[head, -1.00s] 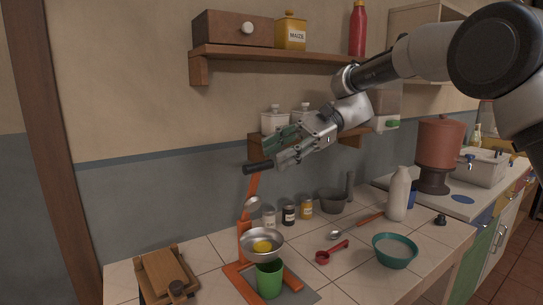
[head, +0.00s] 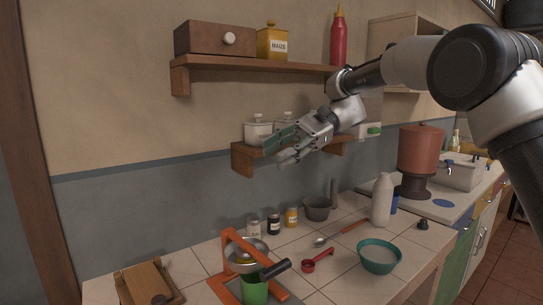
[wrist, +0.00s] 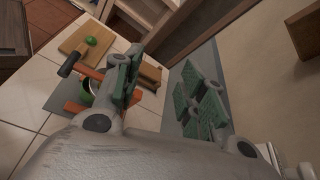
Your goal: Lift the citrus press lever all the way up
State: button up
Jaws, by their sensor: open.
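The orange citrus press (head: 226,262) stands at the front of the tiled counter. Its lever is down, with the black handle (head: 277,270) low, at the right of the metal bowl (head: 245,265) and above the green cup (head: 254,291). In the wrist view the black handle (wrist: 71,62) shows beyond the left finger, apart from it. My gripper (head: 281,149) is open and empty, high above and behind the press, in front of the small lower shelf. Its green-padded fingers also show spread in the wrist view (wrist: 165,88).
A wooden press (head: 146,284) stands left of the citrus press. Small jars (head: 273,224), a red scoop (head: 318,261), a teal bowl (head: 379,257) and a white bottle (head: 382,200) stand to the right. The lower shelf (head: 243,160) is close behind my gripper.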

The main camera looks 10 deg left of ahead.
jog(key=v, duration=0.9)
jog(key=shift+w+d, duration=0.15)
jog(key=shift+w, duration=0.05)
jog(key=shift+r, duration=0.1)
